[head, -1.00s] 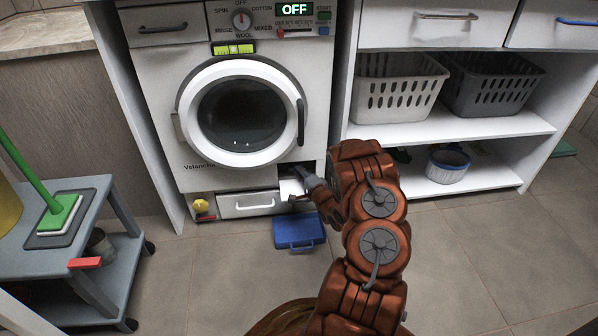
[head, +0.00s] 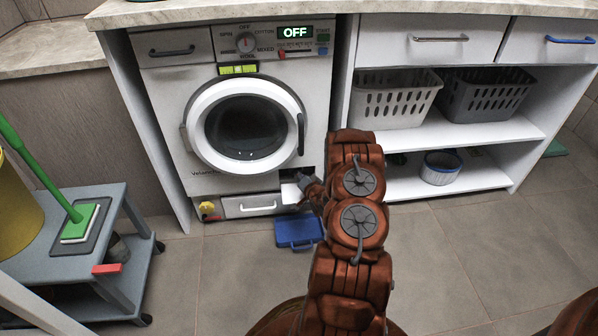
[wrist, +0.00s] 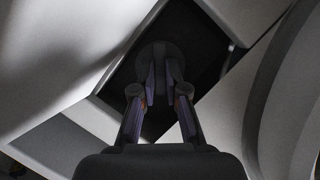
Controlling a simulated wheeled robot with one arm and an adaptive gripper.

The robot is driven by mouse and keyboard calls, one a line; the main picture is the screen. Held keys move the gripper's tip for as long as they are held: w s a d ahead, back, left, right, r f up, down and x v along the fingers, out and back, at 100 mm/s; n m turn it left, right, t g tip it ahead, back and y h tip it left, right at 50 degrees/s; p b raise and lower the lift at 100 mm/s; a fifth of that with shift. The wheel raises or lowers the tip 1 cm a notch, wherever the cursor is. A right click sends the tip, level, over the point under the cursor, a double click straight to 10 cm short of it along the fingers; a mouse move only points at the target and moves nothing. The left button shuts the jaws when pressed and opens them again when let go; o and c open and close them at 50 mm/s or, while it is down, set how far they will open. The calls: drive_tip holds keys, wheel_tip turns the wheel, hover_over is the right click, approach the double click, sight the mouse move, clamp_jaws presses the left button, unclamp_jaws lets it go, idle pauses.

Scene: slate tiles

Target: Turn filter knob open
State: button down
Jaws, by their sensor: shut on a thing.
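The filter recess (head: 307,173) is a dark opening at the washing machine's lower right, with a white flap (head: 290,193) open below it. In the wrist view the filter knob (wrist: 160,54) is a dark round piece inside the black recess. My gripper (wrist: 160,82) is shut on the knob, one finger on each side of its grip. The fingers cover part of the knob, so its turned angle is hard to tell. In the head view my gripper (head: 300,181) reaches into the recess from the front right, and the knob is hidden.
A blue tray (head: 298,232) lies on the floor below the flap. The washer's round door (head: 247,125) is shut and its display (head: 295,32) reads OFF. A grey trolley (head: 125,205) stands left. Shelves (head: 490,128) stand right. Floor at right is clear.

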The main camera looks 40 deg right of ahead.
drive_tip(key=n+p, duration=0.1)
drive_tip(key=n+g+h+p, duration=0.1)
drive_tip(key=n+g+p, duration=0.1)
drive_tip(key=shift+w+a+r+n, duration=0.1)
drive_tip(key=shift+a+r+n, duration=0.15)
drive_tip(key=shift+n, duration=0.15)
drive_tip(key=shift+n+g+h+p, duration=0.6)
drive_tip(key=shift+n+h+p, duration=0.3)
drive_tip(key=shift+n+p, duration=0.5)
drive_tip(key=shift+w, duration=0.1)
drive_tip(key=c, duration=1.2)
unclamp_jaws()
drive_tip(key=shift+f, duration=0.1)
drive_tip(key=v, duration=1.2)
